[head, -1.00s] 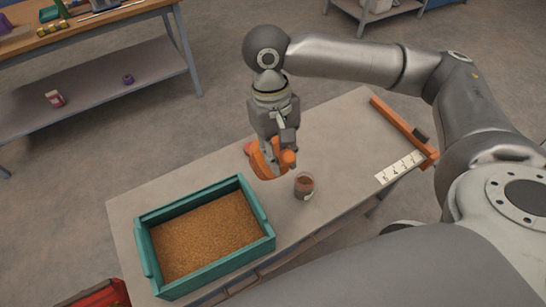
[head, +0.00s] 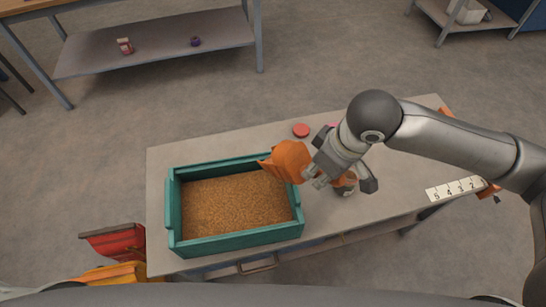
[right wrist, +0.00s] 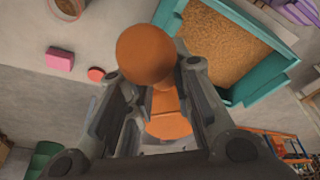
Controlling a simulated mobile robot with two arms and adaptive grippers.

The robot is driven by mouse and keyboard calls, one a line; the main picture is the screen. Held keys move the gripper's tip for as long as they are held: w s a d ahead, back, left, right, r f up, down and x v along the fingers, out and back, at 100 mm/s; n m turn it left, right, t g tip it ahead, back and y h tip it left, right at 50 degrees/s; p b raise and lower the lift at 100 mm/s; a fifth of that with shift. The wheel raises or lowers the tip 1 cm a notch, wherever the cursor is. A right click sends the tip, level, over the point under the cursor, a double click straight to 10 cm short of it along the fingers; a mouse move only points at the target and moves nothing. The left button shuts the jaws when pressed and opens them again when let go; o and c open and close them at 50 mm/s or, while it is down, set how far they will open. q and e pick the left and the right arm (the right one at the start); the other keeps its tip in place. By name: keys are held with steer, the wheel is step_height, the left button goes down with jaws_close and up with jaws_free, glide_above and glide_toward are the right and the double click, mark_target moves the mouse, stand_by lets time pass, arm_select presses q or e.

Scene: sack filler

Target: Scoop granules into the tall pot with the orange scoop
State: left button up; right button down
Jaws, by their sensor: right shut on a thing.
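The orange scoop (head: 288,161) is in my right gripper (head: 316,170), which is shut on it. The scoop's bowl is above the back right corner of the teal bin (head: 248,236), which holds brown granules (head: 230,202). In the right wrist view the scoop (right wrist: 145,55) shows between the fingers, with the bin (right wrist: 291,66) at upper right. My left gripper is not in view.
A red disc (head: 301,130) lies on the table behind the bin; a pink block (right wrist: 60,60) shows in the right wrist view. A numbered white strip (head: 454,189) lies at the table's right. A red container (head: 114,242) is beyond the table's left edge.

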steer(key=w+a+n+g+y+p, duration=0.2)
steer(key=a+n+g+y, duration=0.1)
steer(key=a+n+y, duration=0.4)
steer(key=shift+w+a+f+n, duration=0.15)
steer(key=shift+a+f+n, duration=0.1)
steer(key=shift+a+n, duration=1.15)
